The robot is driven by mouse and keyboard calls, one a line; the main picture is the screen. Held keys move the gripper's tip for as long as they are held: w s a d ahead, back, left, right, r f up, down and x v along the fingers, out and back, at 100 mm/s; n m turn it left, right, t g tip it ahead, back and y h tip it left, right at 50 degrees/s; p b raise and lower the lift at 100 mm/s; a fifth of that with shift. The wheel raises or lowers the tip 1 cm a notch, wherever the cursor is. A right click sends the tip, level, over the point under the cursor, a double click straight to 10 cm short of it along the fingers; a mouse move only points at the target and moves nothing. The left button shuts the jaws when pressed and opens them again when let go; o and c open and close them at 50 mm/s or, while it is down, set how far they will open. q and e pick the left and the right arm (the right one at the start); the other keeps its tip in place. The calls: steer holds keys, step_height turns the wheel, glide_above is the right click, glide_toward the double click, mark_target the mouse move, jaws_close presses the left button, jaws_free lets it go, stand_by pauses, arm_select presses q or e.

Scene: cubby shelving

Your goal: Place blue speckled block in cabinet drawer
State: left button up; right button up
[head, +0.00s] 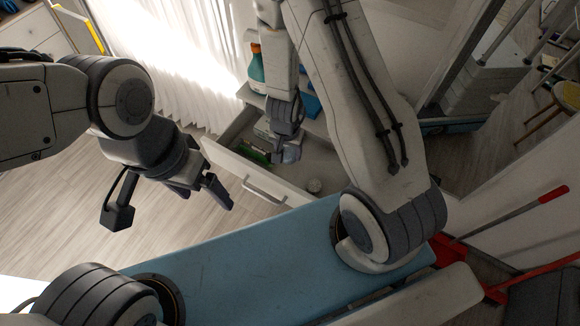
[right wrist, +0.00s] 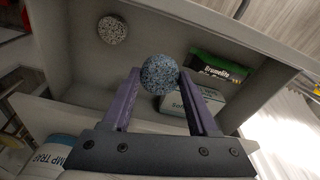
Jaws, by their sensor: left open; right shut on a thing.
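The blue speckled block (right wrist: 160,74) looks round from above and sits between the fingertips of my right gripper (right wrist: 158,84), which is shut on it. In the head view my right gripper (head: 284,150) is over the pulled-out cabinet drawer (head: 232,163). In the right wrist view the block is above the drawer's inside (right wrist: 75,62); its height over the floor is hard to tell. In the head view I cannot clearly make out the block. My left gripper (head: 203,190) is open and empty, left of the drawer, above the wooden floor.
The drawer holds a pale speckled round piece (right wrist: 112,30), a green box (right wrist: 215,68) and a pale box (right wrist: 200,102) partly behind my finger. The drawer's middle floor is bare. A spray bottle (head: 256,68) stands on the cabinet. A blue surface (head: 250,240) lies in front.

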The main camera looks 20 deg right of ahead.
steer(key=f+b, duration=0.1)
steer(key=f, duration=0.1)
steer(key=f+b, duration=0.3)
steer(key=f, duration=0.1)
steer(key=shift+d+f+b, duration=0.3)
steer(key=shift+d+b, duration=0.05)
steer(key=shift+f+b, duration=1.1)
steer(key=shift+f, duration=0.95)
steer(key=shift+f, duration=0.15)
steer(key=o, duration=1.4)
steer(key=r+p, duration=0.2)
steer(key=r, duration=0.2)
steer(key=r+p, duration=0.3)
steer(key=r, duration=0.1)
steer(key=s+a+r+p, duration=0.1)
steer(key=r+p, duration=0.1)
steer(key=r, duration=0.2)
steer(key=shift+r+p, duration=0.15)
steer(key=shift+p, duration=0.25)
